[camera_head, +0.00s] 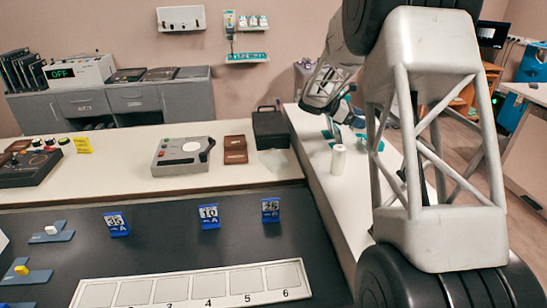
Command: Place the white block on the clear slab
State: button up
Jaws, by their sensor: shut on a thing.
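The clear slab (275,163) looks like a pale translucent patch on the white counter, in front of a black case. My gripper (338,140), with teal parts around its fingers, is at the right over the white side counter, to the right of the slab. An upright white block (338,162) shows at its fingertips, and the gripper is shut on it. The finger contact is small and partly hidden, and I cannot tell whether the block's base touches the counter. The block is apart from the slab.
A black case (270,128), a brown box (235,149) and a grey device (183,155) stand near the slab. Blue number tags (209,216) and a numbered tray (190,277) are on the dark bench. A small white piece (51,230) rests on a blue-grey holder at left.

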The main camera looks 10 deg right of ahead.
jog(key=s+a+n+t, duration=0.2)
jog(key=a+n+t, duration=0.2)
jog(key=a, duration=1.1)
jog(key=s+a+n+t, duration=0.2)
jog(key=a+n+t, duration=0.15)
jog(key=a, duration=1.15)
notch_tip(320, 180, down, 14)
jog(key=shift+t+y, duration=0.3)
jog(key=shift+t, duration=0.05)
jog(key=shift+w, duration=0.15)
send_over(269, 162)
jog(key=shift+w+f, duration=0.2)
jog(key=shift+f, duration=0.5)
jog(key=shift+f, duration=1.75)
jog(key=shift+f, duration=0.15)
